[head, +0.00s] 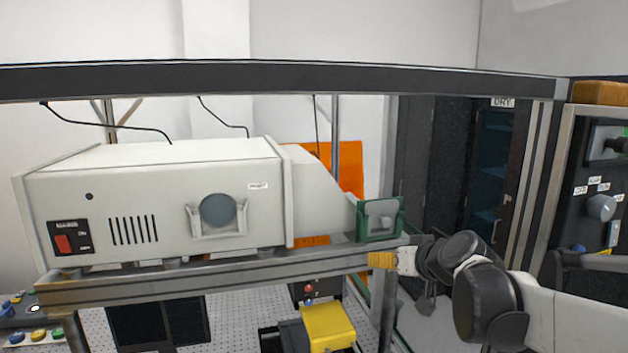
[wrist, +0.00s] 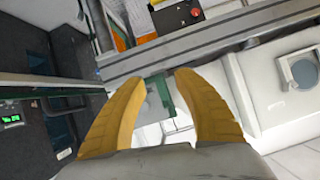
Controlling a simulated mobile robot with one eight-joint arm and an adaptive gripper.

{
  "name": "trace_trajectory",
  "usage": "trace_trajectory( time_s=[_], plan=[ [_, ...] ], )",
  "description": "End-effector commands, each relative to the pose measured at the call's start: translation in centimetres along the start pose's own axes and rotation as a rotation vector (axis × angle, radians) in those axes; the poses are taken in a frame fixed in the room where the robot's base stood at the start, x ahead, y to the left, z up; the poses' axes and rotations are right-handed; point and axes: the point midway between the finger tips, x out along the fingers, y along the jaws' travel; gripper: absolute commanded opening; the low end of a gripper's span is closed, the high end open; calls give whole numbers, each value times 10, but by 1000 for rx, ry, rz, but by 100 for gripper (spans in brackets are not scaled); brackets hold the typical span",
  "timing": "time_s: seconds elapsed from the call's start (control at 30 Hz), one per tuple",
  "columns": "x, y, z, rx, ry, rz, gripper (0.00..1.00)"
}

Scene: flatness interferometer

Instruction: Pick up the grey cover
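A round grey disc (head: 219,210) sits upright in a pale bracket on the front of the white instrument; it also shows at the right of the wrist view (wrist: 303,72). A smaller grey piece (head: 380,217) sits in a green frame (head: 362,237) at the instrument's right end. I cannot tell for certain which is the grey cover. My gripper (head: 371,259), with yellow fingers, is just below and right of the green frame. In the wrist view my gripper (wrist: 159,78) is open, with part of the green frame (wrist: 158,92) showing between its fingers. Nothing is visibly held.
The white instrument (head: 150,185) stands on a metal rail shelf (head: 220,284). A dark beam (head: 300,80) crosses above. Below are a perforated table (head: 240,310) and a yellow block (head: 328,325). A dark cabinet (head: 490,180) and control panel (head: 600,180) stand right.

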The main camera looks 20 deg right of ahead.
Motion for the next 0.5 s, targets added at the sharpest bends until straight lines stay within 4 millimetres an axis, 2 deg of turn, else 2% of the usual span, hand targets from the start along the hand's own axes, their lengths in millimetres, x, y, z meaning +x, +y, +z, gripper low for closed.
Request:
trace_trajectory(
  time_s=[0.03, 0.1, 0.2, 0.33, 0.5],
  plan=[
    [-7, 14, -34, 8, 29, 14, 37],
    [-8, 30, -57, 13, 65, 27, 37],
    [-8, 46, -76, 17, 96, 40, 37],
    [0, 54, -84, 17, 113, 47, 37],
    [29, 55, -85, 16, 113, 45, 37]
  ],
)
